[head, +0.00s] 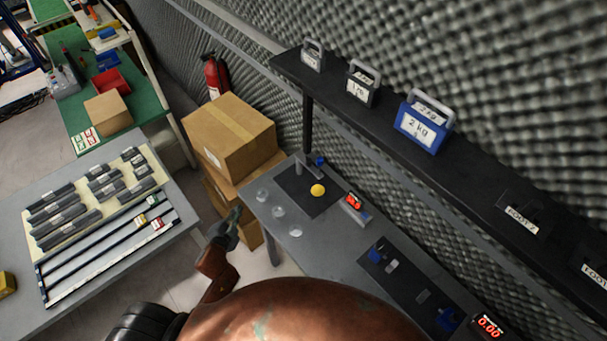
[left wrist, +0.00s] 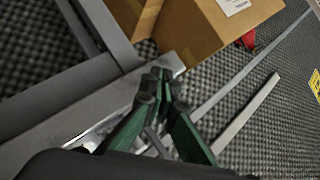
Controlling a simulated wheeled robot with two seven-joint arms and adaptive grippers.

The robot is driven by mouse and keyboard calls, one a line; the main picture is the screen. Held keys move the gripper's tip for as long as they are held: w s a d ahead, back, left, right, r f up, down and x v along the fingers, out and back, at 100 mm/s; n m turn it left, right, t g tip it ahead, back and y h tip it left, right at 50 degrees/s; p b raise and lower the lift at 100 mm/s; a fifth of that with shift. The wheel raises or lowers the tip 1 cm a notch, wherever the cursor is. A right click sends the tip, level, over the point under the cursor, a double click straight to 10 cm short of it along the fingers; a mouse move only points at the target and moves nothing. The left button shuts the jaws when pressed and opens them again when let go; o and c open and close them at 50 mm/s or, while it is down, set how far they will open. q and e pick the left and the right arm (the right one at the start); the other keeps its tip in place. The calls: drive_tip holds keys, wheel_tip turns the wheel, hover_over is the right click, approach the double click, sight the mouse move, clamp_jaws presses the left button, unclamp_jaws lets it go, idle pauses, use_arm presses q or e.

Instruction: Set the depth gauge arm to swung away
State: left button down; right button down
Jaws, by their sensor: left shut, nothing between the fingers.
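A dark mat (head: 292,190) lies at the far end of the grey bench. On it are a small grey upright piece with an arm (head: 308,169) and a yellow round knob or disc (head: 318,190). The grey piece may be the depth gauge arm; it is too small to tell how it is turned. My left gripper (head: 234,217) is shut and empty, just off the bench's left edge and apart from the mat. Its closed green fingers also show in the left wrist view (left wrist: 160,82). My right gripper is not in view.
Several clear discs (head: 278,211) lie on the bench between my left gripper and the mat. A red device (head: 354,202) sits right of the mat. Cardboard boxes (head: 228,135) stand behind the gripper. A shelf (head: 385,110) with weights overhangs the bench's back.

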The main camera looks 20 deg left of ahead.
sight(311, 171)
use_arm(q)
drive_tip(key=w+d+r+m+t+h, duration=0.1)
drive_tip(key=r, duration=0.2)
drive_tip(key=w+d+r+m+t, duration=0.1)
drive_tip(key=r+m, duration=0.1)
drive_tip(key=r, duration=0.1)
drive_tip(key=w+d+r+m+t+h, duration=0.1)
drive_tip(key=r+m, duration=0.1)
drive_tip(key=shift+w+d+r+h, duration=0.3)
drive_tip(key=shift+w+d+r, duration=0.05)
drive_tip(key=shift+r, duration=0.05)
drive_tip(key=d+r+m+h, duration=0.1)
drive_tip(key=d+m+h, duration=0.2)
drive_tip(key=d+r+m+h, duration=0.1)
drive_tip(key=d+m+h, duration=0.2)
drive_tip(key=m, duration=0.1)
drive_tip(key=d+r+m+h, duration=0.1)
drive_tip(key=d+m+h, duration=0.1)
drive_tip(key=d+m, duration=0.1)
drive_tip(key=shift+s+d+g+h, duration=0.2)
drive_tip(key=shift+d+g+h, duration=0.15)
drive_tip(key=shift+g+h, duration=0.05)
drive_tip(key=shift+s+d+m, duration=0.1)
drive_tip(key=shift+d+m, duration=0.15)
drive_tip(key=shift+m, duration=0.25)
drive_tip(key=p+x, duration=0.2)
drive_tip(key=x, duration=1.2)
drive_tip(key=shift+d, duration=0.15)
